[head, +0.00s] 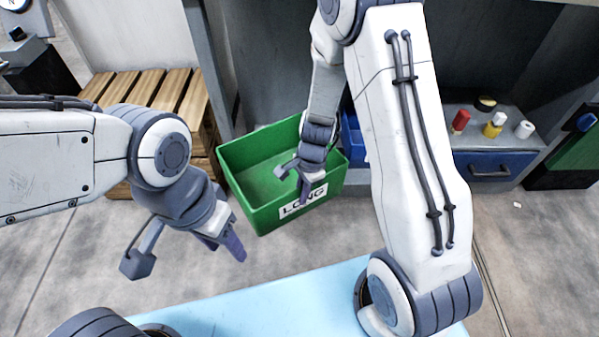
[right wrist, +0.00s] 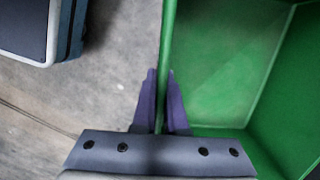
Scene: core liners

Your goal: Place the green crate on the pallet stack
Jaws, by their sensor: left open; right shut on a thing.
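The green crate (head: 258,152) is in the middle of the head view, open at the top and empty, with a white label reading "LONG" on its near wall. My right gripper (head: 304,196) is shut on the crate's near wall. In the right wrist view the two purple fingers of this gripper (right wrist: 161,100) straddle the thin green rim of the crate (right wrist: 168,45). My left gripper (head: 228,245) is open and empty, to the left of the crate and apart from it. The wooden pallet stack (head: 150,92) is behind and left of the crate.
A blue bin (head: 354,140) stands just behind the crate on the right. A grey bench with a blue drawer (head: 490,170) holds red, yellow and white bottles (head: 494,124). A grey post (head: 210,60) rises between pallets and bench. The concrete floor (head: 90,250) is clear at the left.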

